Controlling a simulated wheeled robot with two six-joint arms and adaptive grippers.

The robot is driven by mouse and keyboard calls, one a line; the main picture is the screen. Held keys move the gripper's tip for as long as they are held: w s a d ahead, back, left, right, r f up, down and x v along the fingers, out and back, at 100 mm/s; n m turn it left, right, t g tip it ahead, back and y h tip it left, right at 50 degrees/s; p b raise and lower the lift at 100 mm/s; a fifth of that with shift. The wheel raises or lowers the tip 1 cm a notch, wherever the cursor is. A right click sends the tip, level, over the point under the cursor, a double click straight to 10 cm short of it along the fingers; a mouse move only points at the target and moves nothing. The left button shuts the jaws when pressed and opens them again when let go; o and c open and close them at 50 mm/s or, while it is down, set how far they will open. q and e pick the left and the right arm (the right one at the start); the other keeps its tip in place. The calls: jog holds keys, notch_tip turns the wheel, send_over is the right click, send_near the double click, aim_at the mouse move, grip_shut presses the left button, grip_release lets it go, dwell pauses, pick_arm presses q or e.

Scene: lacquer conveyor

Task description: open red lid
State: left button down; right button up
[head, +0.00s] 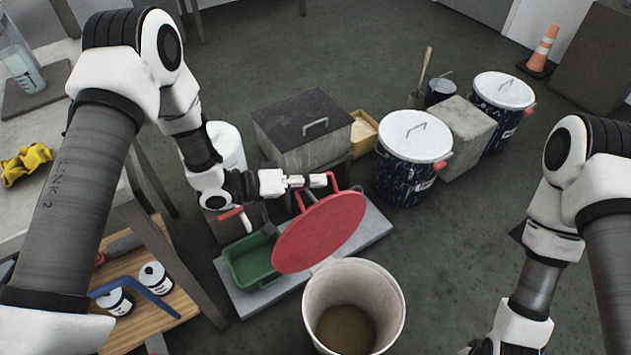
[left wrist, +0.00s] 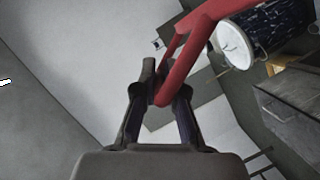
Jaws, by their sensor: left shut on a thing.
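The red lid (head: 322,234) is a round disc, tilted steeply, above a pale grey slab (head: 375,228). My left gripper (head: 325,181) is shut on the lid's red bar handle at its upper edge. In the left wrist view the two fingers (left wrist: 160,95) close around the red handle (left wrist: 190,60). The lid hides part of the slab and whatever is behind it. I cannot tell whether its lower edge touches anything. My right arm runs down to the bottom edge at the right, and its fingertips are out of view.
A green tray (head: 250,262) lies just left of the lid. An open pale bucket (head: 390,285) stands in front. A grey box with a handle (head: 305,125) stands behind. White-lidded dark drums (head: 415,135) stand back right.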

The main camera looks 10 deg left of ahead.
pick_arm(q)
jog(key=shift+w+a+f, duration=0.15)
jog(key=shift+w+a, duration=0.35)
jog(key=shift+a, duration=0.05)
jog(key=shift+w+a+f, duration=0.15)
jog(key=shift+w+a, duration=0.35)
jog(key=shift+a, duration=0.05)
jog(key=c, duration=1.2)
grip_release()
jog(key=shift+c, duration=0.2)
notch_tip(320, 180, up, 10)
